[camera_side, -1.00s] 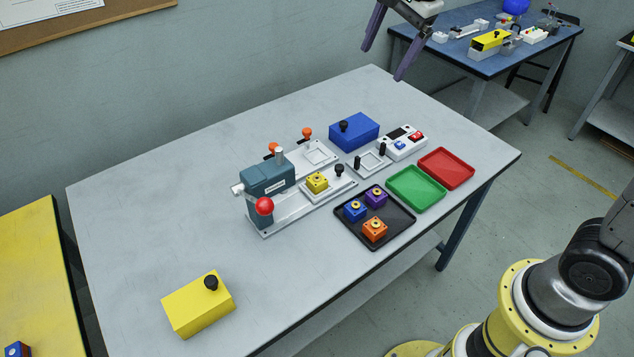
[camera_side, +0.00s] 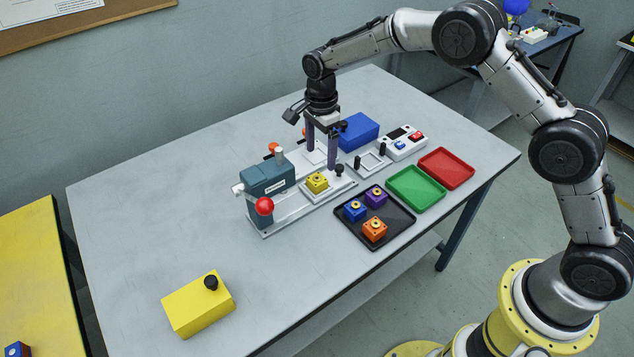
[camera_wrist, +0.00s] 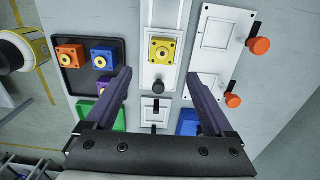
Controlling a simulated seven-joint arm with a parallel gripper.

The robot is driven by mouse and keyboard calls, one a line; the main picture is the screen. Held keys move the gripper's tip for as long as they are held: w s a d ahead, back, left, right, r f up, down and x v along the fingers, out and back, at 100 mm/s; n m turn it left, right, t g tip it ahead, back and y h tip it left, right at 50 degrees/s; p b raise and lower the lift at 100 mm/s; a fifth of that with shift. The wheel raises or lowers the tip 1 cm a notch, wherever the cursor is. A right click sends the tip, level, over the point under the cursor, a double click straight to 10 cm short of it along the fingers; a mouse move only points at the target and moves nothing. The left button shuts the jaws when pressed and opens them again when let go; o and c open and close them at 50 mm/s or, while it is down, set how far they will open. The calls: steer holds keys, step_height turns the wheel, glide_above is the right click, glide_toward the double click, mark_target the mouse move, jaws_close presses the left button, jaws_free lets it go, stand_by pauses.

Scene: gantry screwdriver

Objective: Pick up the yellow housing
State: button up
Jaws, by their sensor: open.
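The yellow housing (camera_side: 317,182) is a small block with a round fitting on top. It sits on the light rail of the teal press fixture (camera_side: 268,181). In the wrist view the yellow housing (camera_wrist: 162,51) lies beyond my fingertips, near the top middle. My gripper (camera_side: 321,153) is open and empty, pointing down above the fixture, up and slightly right of the housing in the side view. In the wrist view my gripper's two purple fingers (camera_wrist: 160,73) are wide apart, with a black knob between them. The side view does not show the exact height gap.
A black tray (camera_side: 348,229) holds blue, purple and orange housings. Green (camera_side: 415,188) and red (camera_side: 447,167) trays lie to the right. A blue box (camera_side: 355,132) and a control box (camera_side: 402,142) stand behind. The left table area is clear around a yellow box (camera_side: 198,306).

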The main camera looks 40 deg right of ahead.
mark_target(317, 178)
step_height(317, 178, down, 3)
steer(key=shift+f, duration=0.1)
steer(key=shift+w+a+f, duration=0.1)
steer(key=shift+a+f, duration=0.1)
steer(key=shift+f, duration=1.1)
steer(key=shift+w+a+f, duration=0.1)
steer(key=shift+a+f, duration=0.1)
steer(key=shift+f, duration=1.1)
jaws_close()
